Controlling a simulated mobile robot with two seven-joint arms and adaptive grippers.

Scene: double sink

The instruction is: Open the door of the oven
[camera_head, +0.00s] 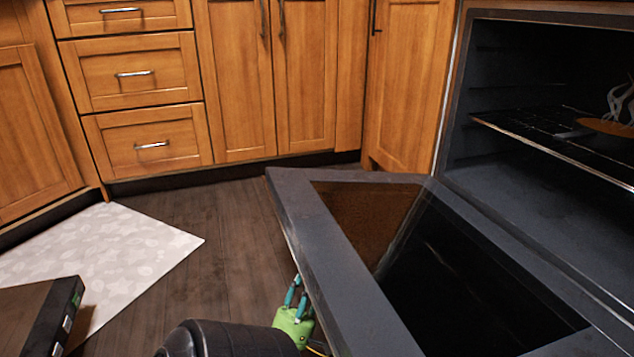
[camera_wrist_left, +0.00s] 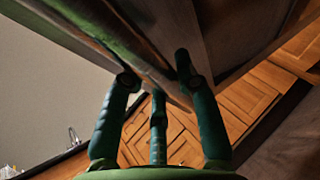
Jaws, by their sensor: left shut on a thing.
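The oven door (camera_head: 335,265) hangs down, swung wide open, with its dark glass panel facing up. The oven (camera_head: 545,60) stands at the right with its dark inside showing. My left gripper (camera_head: 298,290), green with teal fingers, is at the outer edge of the door, low in the head view. In the left wrist view, its fingers (camera_wrist_left: 158,85) reach to a long bar (camera_wrist_left: 110,35) along the door, and the gripper is shut on it. The bar looks like the door handle; the exact contact is partly hidden. My right gripper is not in view.
A wire rack (camera_head: 540,135) inside the oven bears an orange-brown item (camera_head: 607,127) with pale wisps above it. Wooden cabinets (camera_head: 237,80) and drawers (camera_head: 140,75) stand behind. A pale mat (camera_head: 130,240) lies on the dark wood floor (camera_head: 225,215), which is clear left of the door.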

